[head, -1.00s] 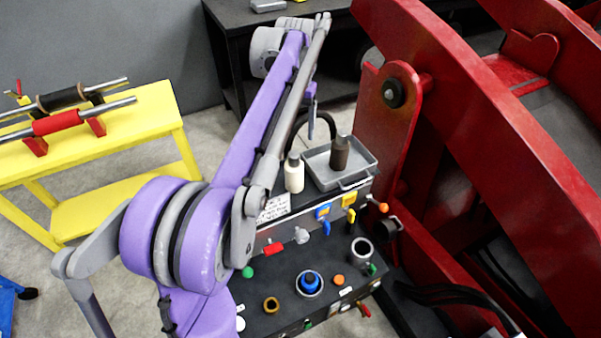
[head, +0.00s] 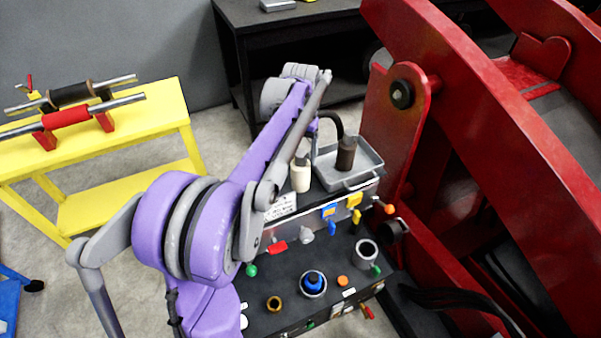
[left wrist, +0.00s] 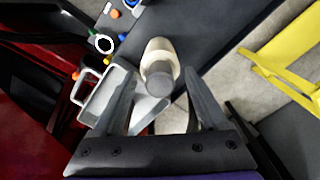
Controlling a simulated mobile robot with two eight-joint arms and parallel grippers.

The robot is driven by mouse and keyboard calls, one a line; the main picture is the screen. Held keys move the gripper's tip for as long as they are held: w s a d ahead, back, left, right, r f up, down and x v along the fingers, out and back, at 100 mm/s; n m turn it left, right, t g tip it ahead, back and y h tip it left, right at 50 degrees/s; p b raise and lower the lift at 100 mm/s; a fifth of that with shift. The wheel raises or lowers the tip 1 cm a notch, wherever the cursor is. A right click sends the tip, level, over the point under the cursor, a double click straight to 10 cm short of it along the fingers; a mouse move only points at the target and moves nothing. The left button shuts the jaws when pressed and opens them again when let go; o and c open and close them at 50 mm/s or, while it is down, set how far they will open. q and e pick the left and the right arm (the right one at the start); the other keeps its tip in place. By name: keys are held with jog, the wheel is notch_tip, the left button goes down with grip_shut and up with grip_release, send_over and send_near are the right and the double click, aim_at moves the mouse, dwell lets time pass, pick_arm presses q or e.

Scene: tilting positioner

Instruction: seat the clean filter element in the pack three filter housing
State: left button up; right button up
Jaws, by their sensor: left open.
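The cream filter element (head: 300,178) with a grey cap stands upright on the back ledge of the dark bench unit, left of the grey tray. In the left wrist view, the element (left wrist: 160,56) shows from above, between and just beyond the fingertips of my left gripper (left wrist: 159,76). That gripper is open and empty, and I see no clear contact. In the head view my purple arm hides most of it. A grey open-topped cup (head: 366,254), which looks like a filter housing, stands at the right of the lower deck. My right gripper is not in view.
A dark brown element (head: 346,154) stands in the grey tray (head: 368,163). Blue and yellow valve handles (head: 331,227) line the panel. A blue-capped fitting (head: 313,283) and a brass ring (head: 274,303) sit on the deck. Red machinery (head: 470,110) rises at right.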

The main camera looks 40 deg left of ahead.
pick_arm(q)
grip_shut()
dwell(1.3)
